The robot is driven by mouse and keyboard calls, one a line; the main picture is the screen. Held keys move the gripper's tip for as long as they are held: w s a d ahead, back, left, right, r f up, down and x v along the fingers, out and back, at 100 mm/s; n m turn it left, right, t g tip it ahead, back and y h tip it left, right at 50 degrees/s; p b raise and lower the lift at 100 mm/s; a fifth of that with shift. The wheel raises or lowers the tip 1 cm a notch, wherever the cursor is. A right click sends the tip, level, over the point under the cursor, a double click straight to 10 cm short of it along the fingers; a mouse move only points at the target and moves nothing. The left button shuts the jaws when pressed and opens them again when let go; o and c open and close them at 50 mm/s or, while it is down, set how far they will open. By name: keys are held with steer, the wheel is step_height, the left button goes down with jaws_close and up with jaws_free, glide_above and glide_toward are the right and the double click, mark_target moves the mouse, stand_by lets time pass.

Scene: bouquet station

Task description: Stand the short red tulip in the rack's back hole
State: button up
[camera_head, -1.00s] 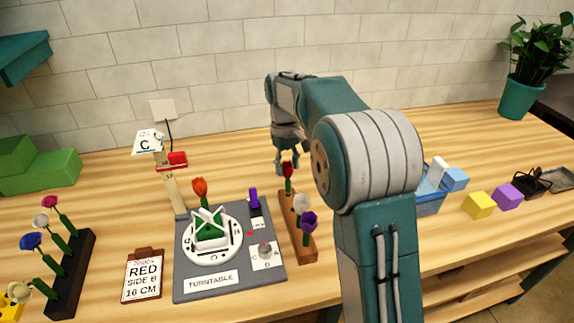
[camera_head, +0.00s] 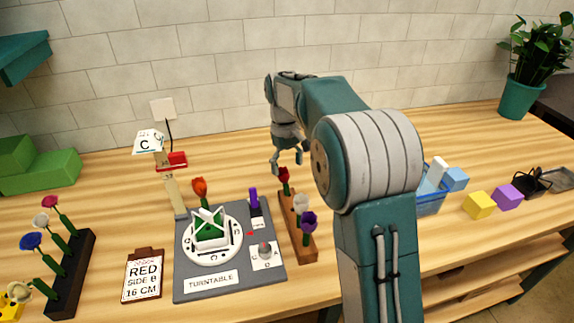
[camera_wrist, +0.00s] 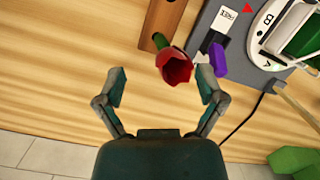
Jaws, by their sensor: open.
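A red tulip (camera_head: 283,175) stands at the back end of the brown wooden rack (camera_head: 305,250), its green stem running down to the rack and leaning a little left. A white tulip (camera_head: 301,203) and a purple tulip (camera_head: 309,219) stand in front of it in the same rack. My gripper (camera_head: 287,162) is open just above the red bloom.
A clipboard (camera_head: 143,276) reads "RED SIDE B 16 CM". A dark flower rack (camera_head: 72,275) stands far left. A blue basket (camera_head: 430,203) is right of my arm.

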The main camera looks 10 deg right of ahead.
step_height(320, 180, up, 6)
steer(key=w, duration=0.1)
stand_by(1.5)
steer(key=shift+w+r, duration=0.1)
steer(key=shift+r, duration=0.05)
steer(key=shift+o, duration=0.8)
